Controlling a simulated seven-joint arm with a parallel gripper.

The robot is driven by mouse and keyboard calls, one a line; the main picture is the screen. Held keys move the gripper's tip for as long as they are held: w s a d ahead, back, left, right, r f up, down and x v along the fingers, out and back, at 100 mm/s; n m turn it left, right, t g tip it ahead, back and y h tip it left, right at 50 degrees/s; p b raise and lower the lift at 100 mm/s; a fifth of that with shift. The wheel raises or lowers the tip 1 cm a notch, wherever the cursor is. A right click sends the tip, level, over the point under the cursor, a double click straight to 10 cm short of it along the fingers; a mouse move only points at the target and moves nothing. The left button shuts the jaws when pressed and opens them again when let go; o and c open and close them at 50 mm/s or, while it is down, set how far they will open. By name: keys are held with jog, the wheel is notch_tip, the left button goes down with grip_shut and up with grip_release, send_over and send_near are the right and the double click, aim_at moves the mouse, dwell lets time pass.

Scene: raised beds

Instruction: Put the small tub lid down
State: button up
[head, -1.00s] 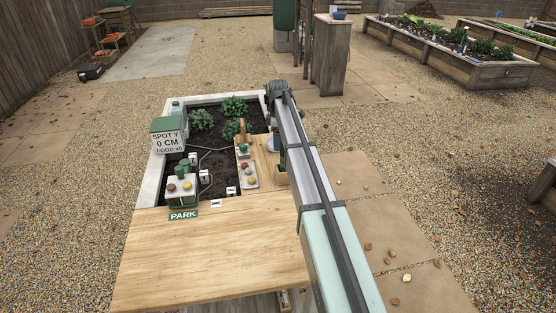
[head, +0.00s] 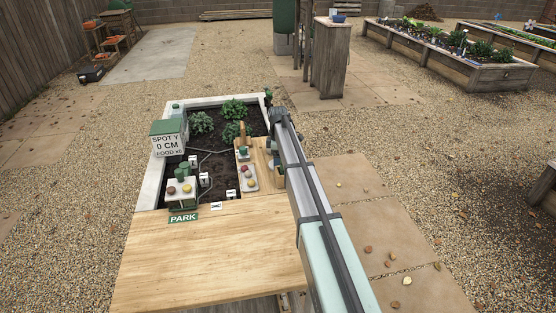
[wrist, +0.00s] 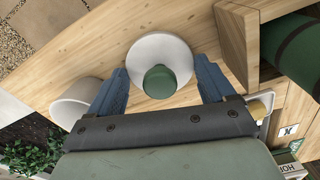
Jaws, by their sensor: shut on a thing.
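The small tub lid (wrist: 176,51), a white disc with a green knob (wrist: 160,82), is in the wrist view between the two blue fingers of my gripper (wrist: 162,85). The fingers are shut on it at opposite sides of its rim. Light wood lies below it; I cannot tell whether the lid touches the wood. A white round tub (wrist: 72,103) stands left of my left finger, partly hidden by the gripper.
A wooden upright (wrist: 238,42) and a dark green cylinder (wrist: 292,50) are close on the right in the wrist view. In the head view, a button panel (head: 241,185) and a planted bed (head: 218,148) lie left of my arm. The front tabletop (head: 215,255) is clear.

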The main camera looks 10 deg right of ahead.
jog(key=shift+f, duration=0.2)
jog(key=o, duration=0.9)
jog(key=shift+c, duration=0.2)
jog(key=shift+r, duration=0.1)
notch_tip(320, 180, up, 12)
jog(key=shift+r, duration=0.15)
